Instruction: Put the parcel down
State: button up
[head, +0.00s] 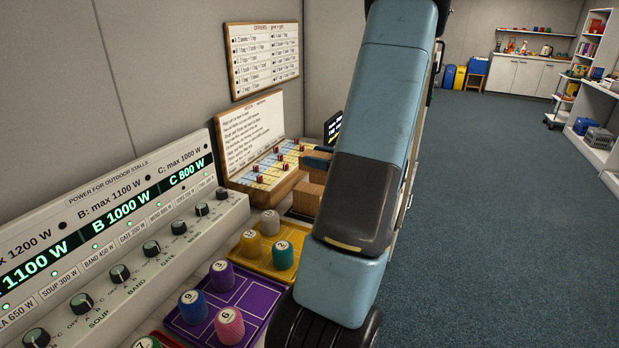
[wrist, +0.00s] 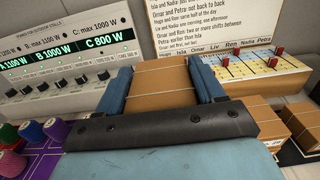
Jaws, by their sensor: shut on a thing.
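My gripper (wrist: 168,78) is shut on a brown cardboard parcel (wrist: 170,92), with one blue finger on each side of it. The parcel looks level in the wrist view, and its near lower part is hidden behind the dark edge of my gripper. I cannot tell whether its underside touches anything. In the head view my arm hides most of the gripper; a blue finger shows at the arm's left edge, above brown boxes.
Brown boxes (wrist: 256,116) stand at right in the wrist view. A power panel (head: 110,235) and a peg board (head: 275,168) line the wall. A yellow tray (head: 262,266) and a purple tray (head: 255,298) hold numbered pieces. Open carpet (head: 480,220) lies at right.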

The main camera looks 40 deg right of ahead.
send_over(309, 188)
notch_tip(309, 188, down, 6)
jog(key=shift+d+r, duration=0.1)
jog(key=shift+f, duration=1.6)
jog(key=shift+f, duration=0.15)
jog(key=o, duration=1.1)
